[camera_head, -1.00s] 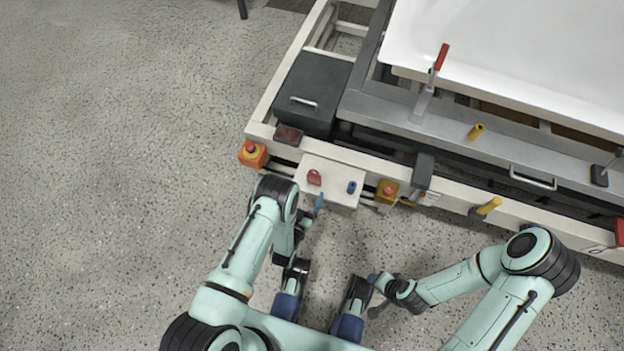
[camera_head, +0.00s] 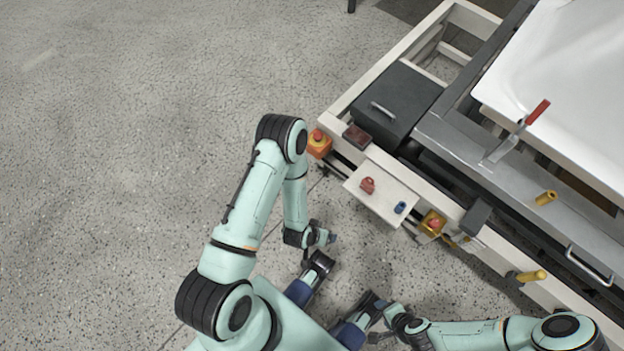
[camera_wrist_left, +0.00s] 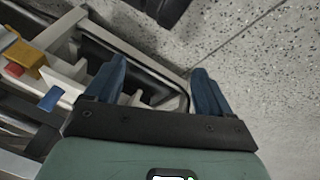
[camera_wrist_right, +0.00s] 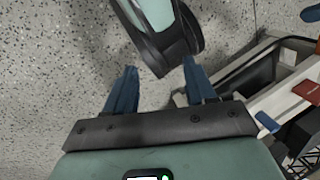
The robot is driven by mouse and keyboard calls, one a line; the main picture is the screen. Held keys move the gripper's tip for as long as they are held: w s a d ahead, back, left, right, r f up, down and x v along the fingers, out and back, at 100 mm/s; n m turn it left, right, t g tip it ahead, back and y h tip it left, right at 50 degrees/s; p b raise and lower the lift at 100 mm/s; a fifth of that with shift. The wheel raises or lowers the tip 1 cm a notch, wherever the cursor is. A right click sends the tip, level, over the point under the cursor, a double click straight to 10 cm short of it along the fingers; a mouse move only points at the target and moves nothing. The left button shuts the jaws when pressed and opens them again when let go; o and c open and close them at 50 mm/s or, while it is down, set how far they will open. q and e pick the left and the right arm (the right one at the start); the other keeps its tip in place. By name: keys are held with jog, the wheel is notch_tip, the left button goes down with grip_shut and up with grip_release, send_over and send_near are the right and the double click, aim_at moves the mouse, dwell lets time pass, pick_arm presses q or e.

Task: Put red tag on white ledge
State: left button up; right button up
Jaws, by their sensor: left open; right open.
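The white ledge (camera_head: 358,184) is a small pale shelf on the near side of the frame in the head view. A red padlock-like piece (camera_head: 367,186) and a small blue piece (camera_head: 400,207) sit on it. A flat red tag-like piece with pale marking (camera_wrist_right: 309,92) shows at the right edge of the right wrist view, by the pale frame; what holds it is unclear. My left gripper (camera_head: 328,239) is open and empty, below and left of the ledge; its fingers show in the left wrist view (camera_wrist_left: 162,90). My right gripper (camera_wrist_right: 160,90) is open and empty, away from the red piece.
A dark box (camera_head: 398,100) and a white tub shell (camera_head: 570,75) lie behind. A yellow handle (camera_head: 530,276) projects at right. Speckled floor at left is clear.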

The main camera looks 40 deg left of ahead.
pick_arm(q)
jog(key=s+d+r+g+h, duration=0.1)
jog(key=s+d+r+g, duration=0.1)
jog(key=s, duration=0.5)
jog(key=shift+s+d+r+g+h, duration=0.25)
jog(key=shift+s+r+g+h, duration=0.15)
jog(key=shift+r+g, duration=0.55)
notch_tip(320, 180, up, 16)
jog(key=s+d+g+p, duration=0.1)
jog(key=s+p, duration=0.1)
jog(key=p, duration=1.4)
jog(key=shift+s+d+g+h, duration=0.25)
jog(key=shift+s+g+h, duration=0.05)
jog(key=shift+g, duration=0.05)
pick_arm(e)
notch_tip(320, 180, up, 16)
jog(key=s+a+g, duration=0.1)
jog(key=s, duration=0.1)
jog(key=shift+s+a+g+y, duration=0.25)
jog(key=shift+s+g+y, duration=0.05)
jog(key=shift+s+g, duration=0.1)
pick_arm(q)
jog(key=shift+f, duration=0.1)
pick_arm(e)
jog(key=shift+f, duration=0.1)
